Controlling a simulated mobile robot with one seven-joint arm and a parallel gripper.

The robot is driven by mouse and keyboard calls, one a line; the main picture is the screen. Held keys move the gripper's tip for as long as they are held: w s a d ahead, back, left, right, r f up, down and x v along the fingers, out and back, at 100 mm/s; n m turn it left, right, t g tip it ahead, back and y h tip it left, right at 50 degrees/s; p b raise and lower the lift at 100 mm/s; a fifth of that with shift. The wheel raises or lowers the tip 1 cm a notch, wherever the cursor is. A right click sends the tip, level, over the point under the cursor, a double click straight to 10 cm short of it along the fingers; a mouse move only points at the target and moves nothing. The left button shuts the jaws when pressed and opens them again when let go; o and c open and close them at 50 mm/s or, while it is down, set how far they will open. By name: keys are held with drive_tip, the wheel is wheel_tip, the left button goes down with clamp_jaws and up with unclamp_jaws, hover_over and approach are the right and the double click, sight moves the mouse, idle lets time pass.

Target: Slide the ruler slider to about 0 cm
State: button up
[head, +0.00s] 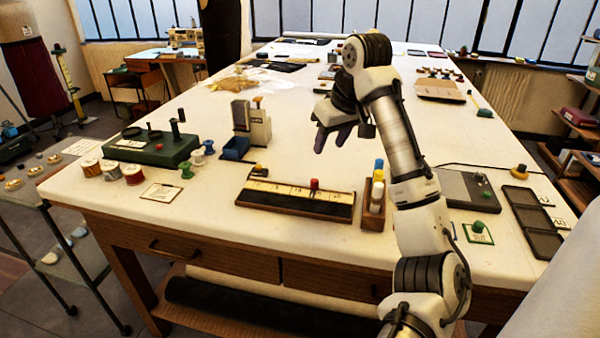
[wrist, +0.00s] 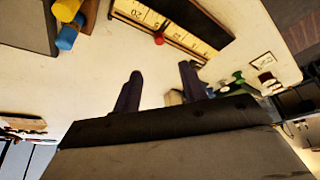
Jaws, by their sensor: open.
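The ruler (head: 272,188) is a long pale scale on a dark wooden base near the table's front edge. Its slider has a red knob (head: 314,184), right of the ruler's middle in the head view. In the wrist view the ruler (wrist: 202,46) lies at the top, and the red knob (wrist: 159,39) shows beyond my fingertips. Its numbers are too small to read surely in the head view. My gripper (head: 333,138) is open and empty, above the table and behind the ruler. In the wrist view its two dark fingers (wrist: 160,70) are apart, not touching the slider.
A wooden holder with coloured-capped bottles (head: 377,190) stands close to the ruler's right end. A card (head: 161,193) lies to the left. The table in front of the ruler is clear.

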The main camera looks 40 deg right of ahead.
sight(315, 180)
drive_tip(key=p+x, duration=0.2)
drive_tip(key=x, duration=1.1)
drive_tip(key=shift+w+f, duration=0.1)
drive_tip(key=shift+f, duration=0.2)
clamp_jaws()
